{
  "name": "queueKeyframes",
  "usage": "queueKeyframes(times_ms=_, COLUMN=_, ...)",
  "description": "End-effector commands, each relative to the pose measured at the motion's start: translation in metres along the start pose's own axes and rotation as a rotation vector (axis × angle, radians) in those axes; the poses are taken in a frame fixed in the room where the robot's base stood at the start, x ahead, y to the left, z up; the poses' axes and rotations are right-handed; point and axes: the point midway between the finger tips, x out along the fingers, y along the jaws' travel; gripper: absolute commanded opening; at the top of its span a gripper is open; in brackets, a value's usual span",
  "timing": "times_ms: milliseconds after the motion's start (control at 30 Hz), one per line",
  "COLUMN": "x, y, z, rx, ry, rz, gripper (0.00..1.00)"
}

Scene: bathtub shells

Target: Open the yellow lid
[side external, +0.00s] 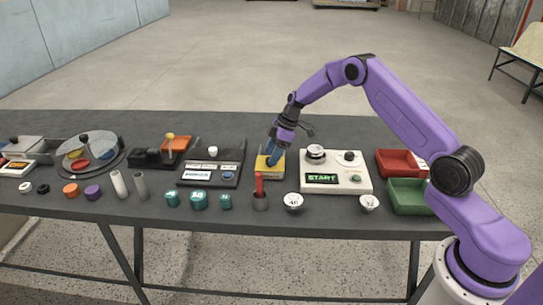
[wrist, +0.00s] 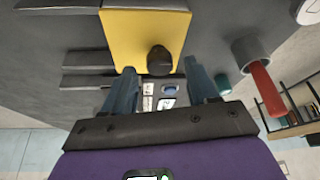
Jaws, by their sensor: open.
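The yellow lid (wrist: 133,30) shows large at the top of the wrist view, with a dark round knob (wrist: 159,60) near its lower edge. In the side view the yellow lid (side external: 263,162) is partly hidden behind my gripper (side external: 273,160), which points down at it. In the wrist view my gripper (wrist: 163,75) is open. Its blue fingers stand apart, one on each side of the knob in the picture. Nothing is held between them. I cannot tell whether the fingers touch the lid.
A red-handled item stands in a grey cup (side external: 261,203) in front of the lid. A black panel (side external: 211,168) is on the left, and a white START panel (side external: 335,172) on the right. Red (side external: 396,162) and green (side external: 407,196) trays lie further right. Small weights line the front edge.

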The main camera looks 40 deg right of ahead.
Motion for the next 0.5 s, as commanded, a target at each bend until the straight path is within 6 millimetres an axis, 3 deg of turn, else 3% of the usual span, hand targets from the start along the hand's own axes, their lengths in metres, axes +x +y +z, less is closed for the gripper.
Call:
queueKeyframes(times_ms=133, x=0.0103, y=-0.0003, z=0.0, rx=0.0, ry=0.0, rz=0.0, gripper=0.58)
queueKeyframes(times_ms=433, x=0.0121, y=-0.0001, z=-0.0002, rx=0.0, ry=0.001, rz=0.0, gripper=0.58)
queueKeyframes(times_ms=467, x=0.012, y=-0.0001, z=-0.0002, rx=0.0, ry=0.001, rz=0.0, gripper=0.55)
queueKeyframes(times_ms=500, x=0.012, y=-0.0001, z=-0.0002, rx=0.0, ry=0.0, rz=0.0, gripper=0.42)
